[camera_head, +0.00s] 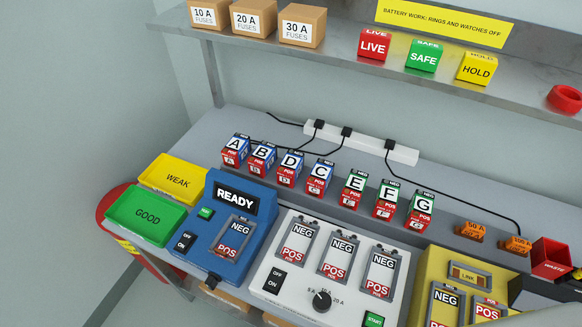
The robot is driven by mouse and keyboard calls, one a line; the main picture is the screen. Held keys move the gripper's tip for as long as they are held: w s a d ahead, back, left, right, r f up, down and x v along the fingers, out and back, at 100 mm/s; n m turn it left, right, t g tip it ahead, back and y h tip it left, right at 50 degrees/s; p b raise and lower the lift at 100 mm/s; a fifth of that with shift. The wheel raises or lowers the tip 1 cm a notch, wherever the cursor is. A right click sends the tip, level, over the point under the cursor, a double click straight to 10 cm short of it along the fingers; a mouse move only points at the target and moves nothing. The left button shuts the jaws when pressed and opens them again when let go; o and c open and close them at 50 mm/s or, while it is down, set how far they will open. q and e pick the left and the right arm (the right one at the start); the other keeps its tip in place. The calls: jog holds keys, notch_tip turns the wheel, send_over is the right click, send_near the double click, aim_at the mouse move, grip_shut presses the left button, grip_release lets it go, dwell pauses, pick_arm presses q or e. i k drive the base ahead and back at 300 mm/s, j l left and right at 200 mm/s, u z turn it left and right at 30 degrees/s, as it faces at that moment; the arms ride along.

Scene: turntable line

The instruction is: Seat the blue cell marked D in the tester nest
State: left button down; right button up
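The blue cell marked D (290,170) stands upright in the row of cells at the back of the bench, between the cell marked B (262,159) and the cell marked C (319,178). It has a white letter plate, a blue side and a red lower front marked POS. The blue tester (213,268) stands at the front left, its screen reading READY. Its nest (234,238) shows bare NEG and POS labels and looks empty. Neither of my grippers is in view.
A blue cell A (236,150) and green cells E (354,188), F (386,199) and G (420,211) share the row. A shelf (345,62) overhangs the back.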

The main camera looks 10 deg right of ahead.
aim_at(245, 212)
jog(key=k+j, duration=0.1)
jog(key=j, duration=0.25)
jog(key=k+j, duration=0.1)
jog(key=j, duration=0.25)
jog(key=k+j, duration=0.1)
jog(key=j, duration=0.3)
jog(key=k+j, duration=0.1)
jog(key=j, duration=0.25)
